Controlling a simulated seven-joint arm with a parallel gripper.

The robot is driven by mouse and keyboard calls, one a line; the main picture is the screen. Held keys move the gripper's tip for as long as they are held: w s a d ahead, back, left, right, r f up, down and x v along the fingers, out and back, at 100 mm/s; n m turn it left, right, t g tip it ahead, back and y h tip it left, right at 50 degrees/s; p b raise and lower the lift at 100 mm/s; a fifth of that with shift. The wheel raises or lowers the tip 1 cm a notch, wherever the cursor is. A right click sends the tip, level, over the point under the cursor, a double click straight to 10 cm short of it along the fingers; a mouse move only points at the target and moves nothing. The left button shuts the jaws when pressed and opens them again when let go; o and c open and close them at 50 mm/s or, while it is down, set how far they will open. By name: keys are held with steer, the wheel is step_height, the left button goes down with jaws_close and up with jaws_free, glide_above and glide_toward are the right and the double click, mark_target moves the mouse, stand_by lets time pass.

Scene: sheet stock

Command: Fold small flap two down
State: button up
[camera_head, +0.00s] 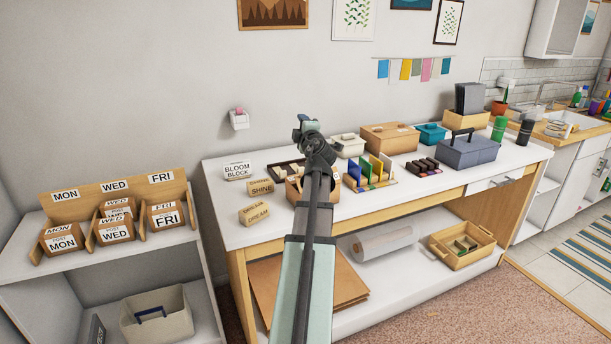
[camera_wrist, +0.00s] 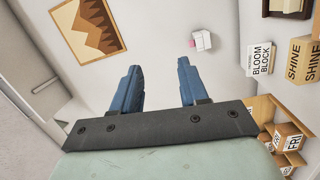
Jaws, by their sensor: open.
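My gripper (camera_head: 308,122) is raised above the white worktable, in front of the wall. In the wrist view its two blue fingers stand apart with nothing between them, so my gripper (camera_wrist: 161,68) is open and empty. A brown cardboard box (camera_head: 294,188) sits on the table below the gripper, largely hidden behind my forearm. I cannot tell its flaps apart or how they stand. The wrist view looks toward the wall and does not show this box.
The worktable (camera_head: 230,231) holds the SHINE block (camera_head: 261,186), the DREAM block (camera_head: 255,214) and the BLOOM BLOCK sign (camera_head: 238,171) left of my arm. Colored upright sheets (camera_head: 375,170) and a grey toolbox (camera_head: 468,151) stand to the right. The front right tabletop is fairly clear.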

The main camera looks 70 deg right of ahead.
steer(key=w+d+m+g+h, duration=0.2)
steer(key=w+m+g+h, duration=0.25)
steer(key=m, duration=0.25)
steer(key=m+g+y, duration=0.6)
steer(key=m+g, duration=1)
steer(key=g, duration=0.2)
glide_toward(299, 177)
steer(key=x, duration=1.2)
steer(key=shift+s+a+r, duration=0.1)
steer(key=shift+s+r, duration=0.05)
steer(key=shift+r, duration=0.05)
jaws_close()
